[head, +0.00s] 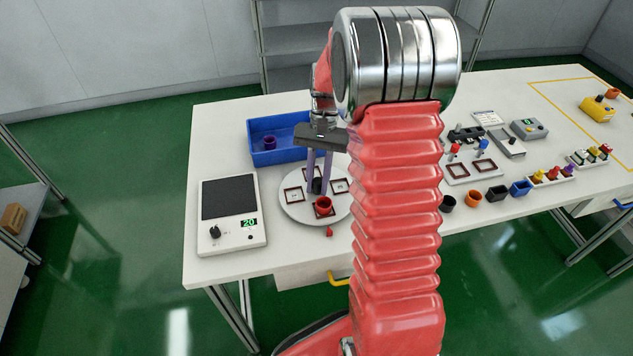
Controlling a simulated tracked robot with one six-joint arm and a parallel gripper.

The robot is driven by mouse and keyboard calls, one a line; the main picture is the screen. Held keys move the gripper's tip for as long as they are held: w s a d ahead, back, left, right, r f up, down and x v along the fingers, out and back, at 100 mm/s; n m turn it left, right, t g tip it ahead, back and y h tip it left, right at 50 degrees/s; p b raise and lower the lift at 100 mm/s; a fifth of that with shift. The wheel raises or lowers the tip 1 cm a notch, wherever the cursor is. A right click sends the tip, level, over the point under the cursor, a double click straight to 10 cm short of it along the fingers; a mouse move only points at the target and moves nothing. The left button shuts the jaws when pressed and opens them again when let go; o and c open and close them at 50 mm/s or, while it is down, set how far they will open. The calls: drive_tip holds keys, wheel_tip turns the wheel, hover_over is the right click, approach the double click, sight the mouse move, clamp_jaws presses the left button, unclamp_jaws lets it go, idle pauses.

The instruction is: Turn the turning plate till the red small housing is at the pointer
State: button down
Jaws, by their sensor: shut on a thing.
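The round white turning plate (292,208) lies on the table, with several dark-framed square spots on it. The red small housing (323,204) stands on the front spot of the plate. The small red pointer (329,231) is on the table just off the plate's front edge, in front of the housing and slightly to its right. My gripper (318,184) points down over the plate's middle, its fingers shut on the dark knob (317,186) there. My arm hides the plate's right edge.
A blue bin (277,155) with a purple part (269,143) stands behind the plate. A scale-like device (231,238) reading 20 stands at left. Right of my arm are several small housings, including a blue one (520,188), fixtures and a yellow part (597,109).

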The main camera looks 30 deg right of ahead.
drive_tip(key=shift+w+d+r, duration=0.1)
drive_tip(key=shift+w+d, duration=0.05)
drive_tip(key=shift+w, duration=0.05)
drive_tip(key=c, duration=1.9)
unclamp_jaws()
drive_tip(key=shift+o, duration=0.3)
drive_tip(key=v, duration=1.3)
drive_tip(key=shift+r, duration=0.35)
